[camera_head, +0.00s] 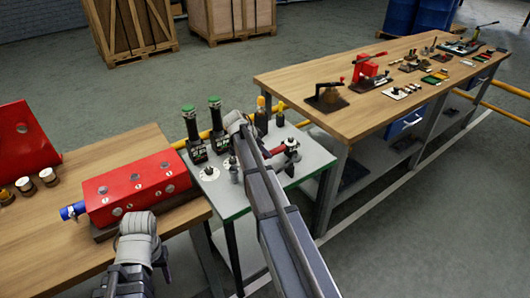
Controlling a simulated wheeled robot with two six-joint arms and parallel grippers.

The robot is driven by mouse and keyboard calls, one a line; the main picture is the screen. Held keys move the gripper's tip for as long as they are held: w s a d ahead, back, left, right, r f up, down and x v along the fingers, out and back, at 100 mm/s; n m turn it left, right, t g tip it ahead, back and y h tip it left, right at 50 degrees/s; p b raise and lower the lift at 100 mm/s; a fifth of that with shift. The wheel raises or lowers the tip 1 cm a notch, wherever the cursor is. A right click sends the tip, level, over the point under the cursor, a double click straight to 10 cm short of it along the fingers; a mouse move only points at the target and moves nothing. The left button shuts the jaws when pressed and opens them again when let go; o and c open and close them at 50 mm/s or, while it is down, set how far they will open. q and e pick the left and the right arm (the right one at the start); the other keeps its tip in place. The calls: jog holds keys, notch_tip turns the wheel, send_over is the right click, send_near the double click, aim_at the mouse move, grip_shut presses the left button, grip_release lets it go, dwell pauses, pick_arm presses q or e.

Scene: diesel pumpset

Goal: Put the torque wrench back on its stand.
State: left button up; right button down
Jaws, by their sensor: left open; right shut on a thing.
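My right arm reaches up across the small grey-topped table (228,192). Its gripper (237,122) is over that table, with its fingers mostly hidden by the arm. A red and dark bar, which looks like the torque wrench (279,150), shows just right of the arm. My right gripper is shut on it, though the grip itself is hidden. A small dark upright with a pale base (291,168) is by the bar's right end and may be the stand; whether they touch is unclear. My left gripper (137,268) is open and empty at the bottom left, before the left bench.
Two green-topped black devices (193,135) and yellow-topped tools (281,108) stand at the small table's back. A red block (135,188) sits on the left bench (55,237). A long wooden bench (300,82) with tools stands right. Grey floor lies between.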

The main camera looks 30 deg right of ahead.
jog(key=shift+f+b, duration=0.45)
jog(key=c, duration=0.5)
grip_release()
jog(key=shift+r, duration=0.15)
jog(key=p+v, duration=0.6)
jog(key=v, duration=0.1)
jog(key=shift+d, duration=0.1)
jog(key=shift+a+r+p, duration=0.3)
jog(key=shift+p, duration=0.1)
jog(key=shift+f, duration=0.1)
